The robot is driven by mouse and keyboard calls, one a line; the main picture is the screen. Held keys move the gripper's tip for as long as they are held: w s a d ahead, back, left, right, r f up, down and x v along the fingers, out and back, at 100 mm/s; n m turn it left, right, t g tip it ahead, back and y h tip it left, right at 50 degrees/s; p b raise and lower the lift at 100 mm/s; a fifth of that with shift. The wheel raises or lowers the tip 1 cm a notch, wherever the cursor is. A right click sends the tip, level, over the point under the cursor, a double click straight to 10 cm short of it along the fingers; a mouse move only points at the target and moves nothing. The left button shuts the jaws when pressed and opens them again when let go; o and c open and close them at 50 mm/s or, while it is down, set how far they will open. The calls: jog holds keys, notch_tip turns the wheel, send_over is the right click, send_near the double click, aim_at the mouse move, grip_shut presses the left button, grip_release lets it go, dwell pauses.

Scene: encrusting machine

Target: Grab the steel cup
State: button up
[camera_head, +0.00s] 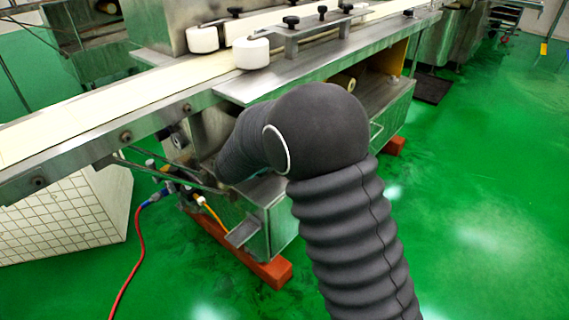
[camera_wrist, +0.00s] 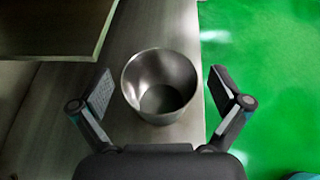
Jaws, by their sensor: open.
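The steel cup (camera_wrist: 160,112) shows in the wrist view as a round, open-topped metal vessel, upright on a grey metal surface (camera_wrist: 158,30) near its right edge. Its inside looks empty. My gripper (camera_wrist: 160,90) is open, with one finger on each side of the cup and a visible gap to both. I cannot tell how far the fingertips are above or in front of the cup. In the head view my arm covers the area, and neither the cup nor the gripper can be seen.
A metal plate edge (camera_wrist: 75,52) overhangs at the upper left of the wrist view. The green floor (camera_wrist: 265,60) lies right of the surface. In the head view the conveyor belt (camera_head: 110,107) runs above, with white rollers (camera_head: 251,54). A red hose (camera_head: 132,255) hangs to the floor.

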jog(key=shift+w, duration=0.1)
jog(key=c, duration=1.3)
